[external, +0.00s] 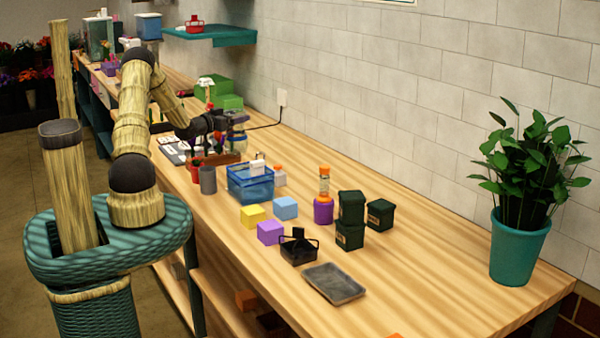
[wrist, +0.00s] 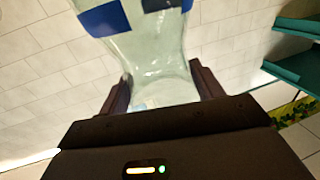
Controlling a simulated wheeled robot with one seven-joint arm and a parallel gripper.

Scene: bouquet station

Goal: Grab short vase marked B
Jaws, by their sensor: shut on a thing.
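A clear glass vase (wrist: 155,55) with blue patches near the top of the picture fills the middle of the wrist view. My gripper (wrist: 160,88) has one dark finger on each side of its narrow part and is shut on it. No letter B can be read on the part that shows. In the external view my gripper (external: 228,122) is over the far part of the wooden table, near the wall, with glass (external: 238,136) showing beside it. I cannot tell there whether the vase touches the table.
Green blocks (external: 222,92) are behind my gripper. A teal shelf (external: 212,36) is on the wall. Dark canisters (external: 350,222) and a grey tray (external: 334,283) are nearer the camera.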

